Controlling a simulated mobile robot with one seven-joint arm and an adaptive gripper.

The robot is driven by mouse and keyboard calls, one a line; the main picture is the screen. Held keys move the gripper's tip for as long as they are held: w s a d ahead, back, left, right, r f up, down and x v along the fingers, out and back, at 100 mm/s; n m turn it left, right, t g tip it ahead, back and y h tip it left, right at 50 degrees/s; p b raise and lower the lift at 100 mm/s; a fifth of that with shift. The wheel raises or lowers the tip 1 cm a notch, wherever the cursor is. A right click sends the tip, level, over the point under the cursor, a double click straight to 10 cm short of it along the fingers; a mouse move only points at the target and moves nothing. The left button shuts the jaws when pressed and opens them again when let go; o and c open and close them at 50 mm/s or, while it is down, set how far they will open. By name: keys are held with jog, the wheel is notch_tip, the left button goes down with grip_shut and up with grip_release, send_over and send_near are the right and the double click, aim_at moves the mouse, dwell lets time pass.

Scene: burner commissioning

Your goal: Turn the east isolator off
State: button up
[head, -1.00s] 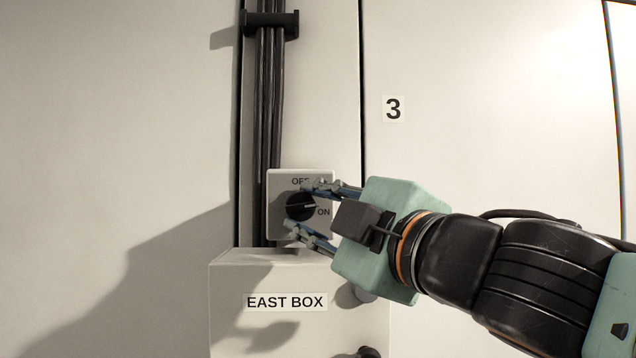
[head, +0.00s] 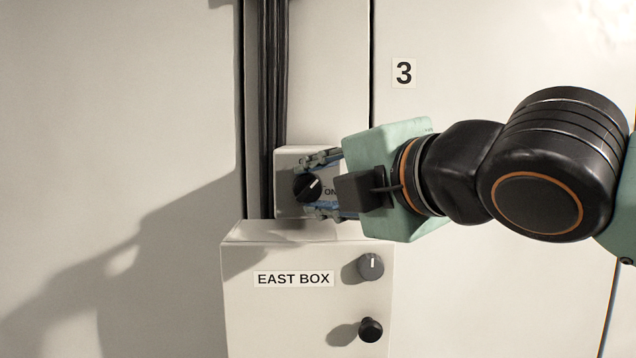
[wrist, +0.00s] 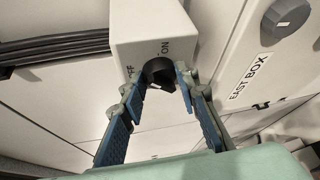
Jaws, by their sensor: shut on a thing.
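The east isolator (head: 284,206) is a small pale box above the EAST BOX, with a round black knob (head: 307,188). The knob's white pointer is tilted up and right, between ON at its right and the OFF label above, which a finger partly covers. My gripper (head: 321,185) reaches in from the right, one finger above the knob and one below. In the wrist view the isolator (wrist: 146,30) shows its OFF and ON lettering, and the blue fingers are shut on the knob (wrist: 158,72) from both sides.
The EAST BOX (head: 240,320) juts out just below, with a grey knob (head: 370,266) and a black knob (head: 370,329) on its face. Dark cables (head: 271,90) run vertically beside the isolator.

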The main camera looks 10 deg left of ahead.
jog(key=n+h, duration=0.2)
jog(key=n, duration=0.1)
jog(key=shift+a+r+g, duration=0.15)
jog(key=shift+r+g, duration=0.05)
jog(key=shift+g, duration=0.1)
jog(key=shift+a+n+h, duration=0.2)
jog(key=shift+n+h, duration=1)
jog(key=shift+h, duration=0.1)
jog(key=shift+r, duration=0.1)
jog(key=o, duration=1.1)
jog(key=shift+s, duration=0.1)
jog(key=v, duration=0.7)
jog(key=shift+s+d+r, duration=0.1)
jog(key=shift+s+r, duration=0.05)
jog(key=shift+s, duration=0.05)
